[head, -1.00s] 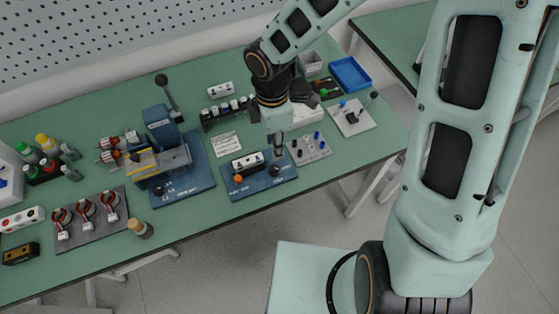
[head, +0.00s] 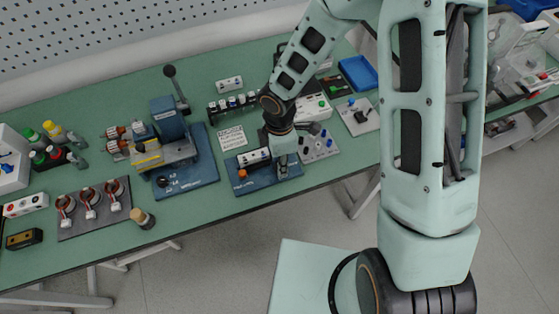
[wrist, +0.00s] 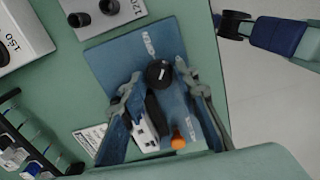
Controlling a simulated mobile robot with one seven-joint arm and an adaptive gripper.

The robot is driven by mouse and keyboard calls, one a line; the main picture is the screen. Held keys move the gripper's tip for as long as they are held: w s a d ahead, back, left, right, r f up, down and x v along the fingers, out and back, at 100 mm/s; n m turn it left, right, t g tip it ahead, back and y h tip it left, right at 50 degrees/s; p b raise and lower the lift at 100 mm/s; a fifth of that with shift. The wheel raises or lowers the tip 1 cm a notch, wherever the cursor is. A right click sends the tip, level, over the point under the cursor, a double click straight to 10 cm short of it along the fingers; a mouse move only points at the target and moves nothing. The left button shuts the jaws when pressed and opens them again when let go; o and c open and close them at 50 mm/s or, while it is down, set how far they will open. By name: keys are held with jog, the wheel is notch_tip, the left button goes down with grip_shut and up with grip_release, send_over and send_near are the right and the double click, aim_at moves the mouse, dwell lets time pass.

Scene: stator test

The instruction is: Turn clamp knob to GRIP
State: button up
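A round black knob (wrist: 159,73) sits on a blue fixture plate (wrist: 110,48) in the wrist view. Small white lettering is on the plate, too small to read surely. A white-topped block (wrist: 148,130) and an orange knob (wrist: 178,141) are on the same plate. My gripper (wrist: 157,76) is open, with its fingertips on either side of the black knob; I cannot tell whether they touch it. In the head view my gripper (head: 282,160) is low over the right part of the fixture plate (head: 258,184), largely hiding the knob. The orange knob (head: 242,173) is to its left.
A grey plate with pegs (head: 319,147) stands close to the right of my gripper. A white label card (head: 232,138) lies behind the fixture. A larger blue fixture (head: 192,181) with a lever is to the left. The bench edge is just in front.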

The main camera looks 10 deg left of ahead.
jog(key=shift+c, duration=0.6)
grip_shut()
jog(key=shift+f, duration=0.1)
jog(key=m+b, duration=0.3)
jog(key=m, duration=0.1)
jog(key=shift+w+f+m+b, duration=0.1)
jog(key=shift+m+b, duration=0.2)
jog(key=shift+m, duration=0.1)
jog(key=m+b, duration=0.3)
jog(key=m, duration=0.2)
jog(key=shift+m, duration=0.4)
jog(key=shift+r, duration=0.2)
jog(key=shift+o, duration=0.6)
grip_release()
